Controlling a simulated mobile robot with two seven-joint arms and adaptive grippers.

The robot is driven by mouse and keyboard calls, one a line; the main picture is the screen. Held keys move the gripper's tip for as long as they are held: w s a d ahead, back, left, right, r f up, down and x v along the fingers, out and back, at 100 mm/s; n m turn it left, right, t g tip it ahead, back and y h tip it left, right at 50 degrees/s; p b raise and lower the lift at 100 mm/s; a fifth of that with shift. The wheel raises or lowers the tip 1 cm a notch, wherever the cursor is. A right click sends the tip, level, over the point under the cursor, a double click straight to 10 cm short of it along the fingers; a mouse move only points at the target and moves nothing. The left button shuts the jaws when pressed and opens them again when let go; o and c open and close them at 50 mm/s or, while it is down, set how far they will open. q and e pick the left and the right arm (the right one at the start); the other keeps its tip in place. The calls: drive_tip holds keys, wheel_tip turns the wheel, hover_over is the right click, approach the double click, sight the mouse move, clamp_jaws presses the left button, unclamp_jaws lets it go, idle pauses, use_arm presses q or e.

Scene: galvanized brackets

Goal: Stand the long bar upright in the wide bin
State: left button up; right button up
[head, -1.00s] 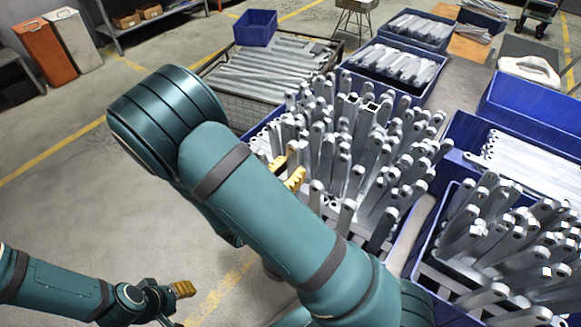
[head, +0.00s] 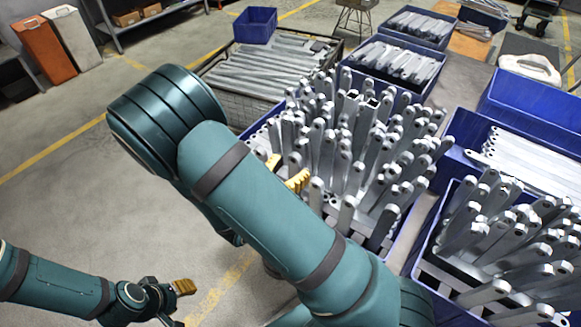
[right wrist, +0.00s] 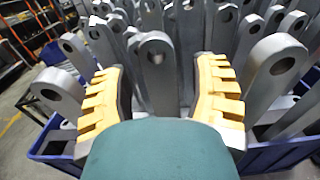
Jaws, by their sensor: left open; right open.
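The wide blue bin (head: 413,208) stands in the middle of the head view, crowded with upright grey bars with holed ends. My right gripper (head: 286,171) is at its left side, its yellow fingers spread and partly hidden by my arm. In the right wrist view, an upright bar (right wrist: 157,75) with a round hole stands between the open fingers (right wrist: 160,95), with gaps on both sides. Its lower part is hidden by the gripper. I cannot tell by length which bar is the long bar. My left gripper (head: 180,304) is open and empty over the floor at lower left.
Another blue bin (head: 425,235) of leaning bars is at right. A wire crate (head: 215,84) of flat-lying bars and a blue bin (head: 431,88) with bars stand behind. Neighbouring bars crowd closely around my right fingers.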

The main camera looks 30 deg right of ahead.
drive_tip(key=v, duration=1.2)
idle(0.4)
drive_tip(key=s+d+f+m+g+y+b, duration=0.25)
drive_tip(key=s+f+m+g+y, duration=0.25)
drive_tip(key=s+f+g, duration=0.6)
drive_tip(key=s+a+f+m+g+y, duration=0.2)
drive_tip(key=s+a+f+m+y, duration=0.25)
drive_tip(key=f+m+y, duration=0.35)
drive_tip(key=w+a+f+m+t+y+b, duration=0.1)
drive_tip(key=w+f+m+t+y, duration=0.1)
drive_tip(key=w+m+t+y, duration=0.1)
drive_tip(key=w+a+f+m+t+y+b, duration=0.1)
drive_tip(key=w+m+t+y, duration=0.3)
drive_tip(key=w+m, duration=0.4)
drive_tip(key=shift+w+a+f+t, duration=0.35)
drive_tip(key=shift+a+f+t, duration=0.1)
drive_tip(key=shift+f+t, duration=0.2)
